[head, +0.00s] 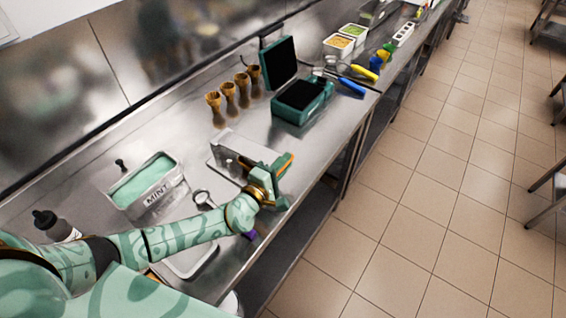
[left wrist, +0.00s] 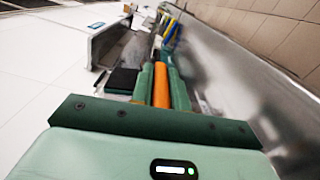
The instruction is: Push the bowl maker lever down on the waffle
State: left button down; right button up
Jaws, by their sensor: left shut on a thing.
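My left gripper (head: 286,166) reaches over the counter near its front edge. It is beside a metal plate-like device (head: 232,150), which may be the bowl maker; my gripper hides part of it. In the left wrist view, the green fingers (left wrist: 161,84) are closed around an orange rod-shaped thing (left wrist: 160,88), possibly the lever's handle. I cannot tell whether it joins the device. No waffle shows clearly on the device. A teal box-like iron (head: 302,100) with black plates stands farther along, its lid (head: 279,62) raised. My right gripper is not in view.
A tub marked MINT (head: 147,188) stands left of my arm. Several brown cones (head: 228,95) stand behind the iron's left side. Blue-handled (head: 351,87) and yellow-handled (head: 364,73) tools lie beyond it.

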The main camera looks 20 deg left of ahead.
pick_arm(q)
jog(key=shift+r, duration=0.1)
jog(key=c, duration=1.4)
grip_release()
jog(key=shift+w, duration=0.2)
jog(key=shift+o, duration=0.2)
jog(key=shift+s, duration=0.1)
jog(key=v, duration=1.6)
jog(key=shift+s, duration=0.1)
